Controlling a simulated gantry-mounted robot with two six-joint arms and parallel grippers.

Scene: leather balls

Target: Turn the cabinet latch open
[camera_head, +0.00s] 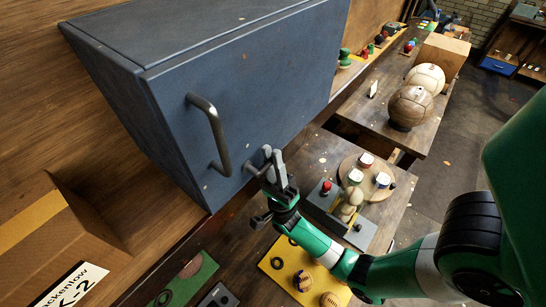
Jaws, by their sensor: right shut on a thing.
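The blue-grey cabinet (170,110) fills the upper left of the head view, tilted in the picture. A dark bar handle (213,132) stands on its front face. The latch (266,151) is a small grey piece near the lower right part of that face, partly hidden by the gripper. My right gripper (268,168) is at the latch and shut on it, its arm reaching in from the lower right. The exact angle of the latch is hard to tell. My left gripper is not in view.
A cardboard box (50,245) sits at the lower left. Two leather balls (411,107) rest on the bench at right. Open floor (470,125) lies beyond.

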